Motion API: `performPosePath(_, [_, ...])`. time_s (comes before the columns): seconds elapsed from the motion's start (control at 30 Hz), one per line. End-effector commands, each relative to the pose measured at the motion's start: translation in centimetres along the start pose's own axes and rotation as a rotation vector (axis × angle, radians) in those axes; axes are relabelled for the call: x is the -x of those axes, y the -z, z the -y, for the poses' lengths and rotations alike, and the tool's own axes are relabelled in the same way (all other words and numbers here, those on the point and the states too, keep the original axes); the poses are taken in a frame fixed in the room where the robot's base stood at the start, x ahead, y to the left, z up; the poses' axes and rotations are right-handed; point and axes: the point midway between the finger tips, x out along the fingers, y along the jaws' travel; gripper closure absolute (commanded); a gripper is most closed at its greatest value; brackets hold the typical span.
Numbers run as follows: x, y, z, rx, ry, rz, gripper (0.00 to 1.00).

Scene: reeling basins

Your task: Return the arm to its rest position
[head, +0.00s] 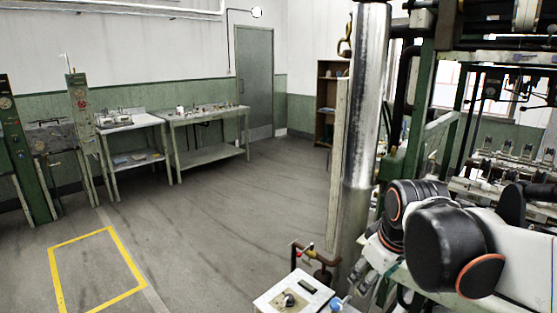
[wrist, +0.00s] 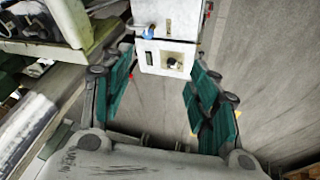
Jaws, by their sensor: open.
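My arm, with black joints, orange rings and white links, shows at the right of the head view, near the green machine frame. My gripper (wrist: 162,100) shows in the wrist view with its two green-padded fingers spread apart. Nothing is held between them. Beyond the fingertips, a white control box (wrist: 166,55) with a dark knob shows below. The same kind of white box (head: 292,295) is at the bottom of the head view.
A tall metal pipe (head: 365,110) and a green machine frame (head: 425,150) stand close to my arm. Work tables (head: 210,115) line the far wall. A yellow floor outline (head: 98,270) lies on open floor at left. The middle floor (head: 230,210) is clear.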

Motion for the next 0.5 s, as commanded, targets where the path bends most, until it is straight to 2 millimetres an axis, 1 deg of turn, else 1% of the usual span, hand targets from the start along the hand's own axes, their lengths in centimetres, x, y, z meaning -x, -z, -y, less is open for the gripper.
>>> performPosePath(0.03, [0.6,-0.9,0.5,-0.035,-0.008,-0.013,0.45])
performPosePath(0.2, [2.2,-3.5,2.1,-0.169,-0.030,-0.060,0.45])
performPosePath(0.33, [2.9,-5.6,3.4,-0.272,-0.043,-0.099,0.45])
performPosePath(0.5, [3.4,-8.2,4.9,-0.402,-0.054,-0.150,0.45])
